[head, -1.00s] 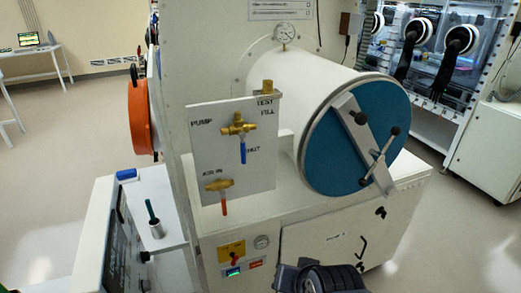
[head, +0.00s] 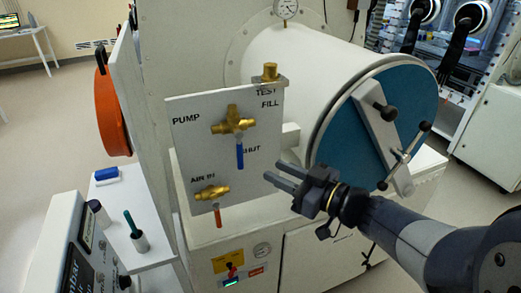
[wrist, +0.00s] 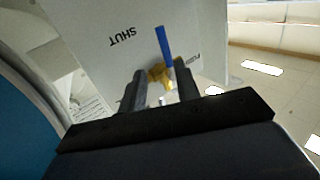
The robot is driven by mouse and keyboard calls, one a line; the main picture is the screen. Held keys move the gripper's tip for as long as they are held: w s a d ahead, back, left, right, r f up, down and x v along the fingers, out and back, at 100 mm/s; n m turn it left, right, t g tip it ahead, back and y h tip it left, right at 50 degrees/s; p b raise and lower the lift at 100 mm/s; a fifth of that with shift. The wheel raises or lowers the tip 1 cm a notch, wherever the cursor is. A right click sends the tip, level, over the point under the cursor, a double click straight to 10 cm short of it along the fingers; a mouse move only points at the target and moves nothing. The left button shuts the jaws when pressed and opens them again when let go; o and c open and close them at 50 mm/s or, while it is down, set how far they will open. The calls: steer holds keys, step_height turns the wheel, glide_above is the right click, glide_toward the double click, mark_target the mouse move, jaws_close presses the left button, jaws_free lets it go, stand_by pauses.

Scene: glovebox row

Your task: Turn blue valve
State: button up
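The blue valve has a blue lever handle (head: 240,155) hanging straight down from its brass body (head: 234,125) on the white panel, beside the word SHUT. In the wrist view the picture is upside down, so the blue handle (wrist: 164,46) points up from the brass body (wrist: 160,74). My gripper (head: 276,174) is open and empty, to the right of and below the blue handle in the head view, apart from it. In the wrist view the brass body shows between my fingers (wrist: 161,92), beyond their tips.
A red-handled valve (head: 212,193) labelled AIR IN sits lower on the same panel (head: 190,150). A brass fitting (head: 270,73) stands at the panel's upper right. The large cylinder with a blue door (head: 345,140) and clamp bar is to the right, close behind my arm.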

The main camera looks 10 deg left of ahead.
mark_target(241, 170)
steer(key=shift+g, duration=0.3)
steer(key=p+x, duration=0.1)
steer(key=x, duration=1)
steer(key=shift+s+r+p, duration=0.1)
steer(key=shift+s+p, duration=0.1)
steer(key=shift+p, duration=0.15)
steer(key=shift+c, duration=0.2)
jaws_close()
